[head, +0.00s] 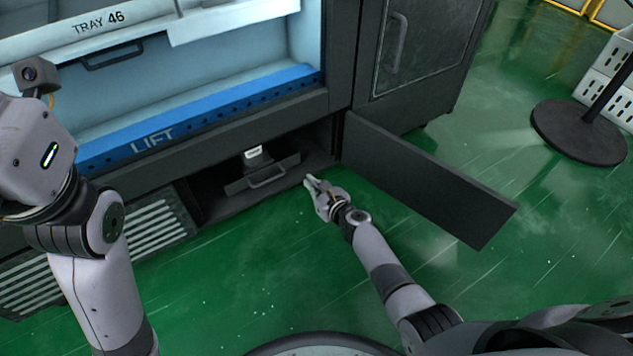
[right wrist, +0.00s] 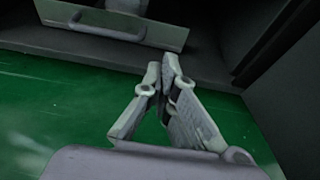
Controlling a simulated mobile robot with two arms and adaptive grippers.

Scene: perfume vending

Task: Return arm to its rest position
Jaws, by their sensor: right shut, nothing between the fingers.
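My right gripper (head: 312,186) is low in front of the vending machine, by the open lower compartment, apart from the drawer. It also shows in the right wrist view (right wrist: 168,68), where its fingers are together with nothing between them. My left arm (head: 88,270) comes in from the left, bent upward. Its wrist part shows at the left edge, but its fingers are not visible.
The machine's lower door (head: 425,180) stands open right of my right arm. A small drawer (head: 262,178) with a handle sits in the compartment. Above are a blue lift shelf (head: 200,115) and tray 46 (head: 60,38). A round black base (head: 578,132) stands right on the green floor.

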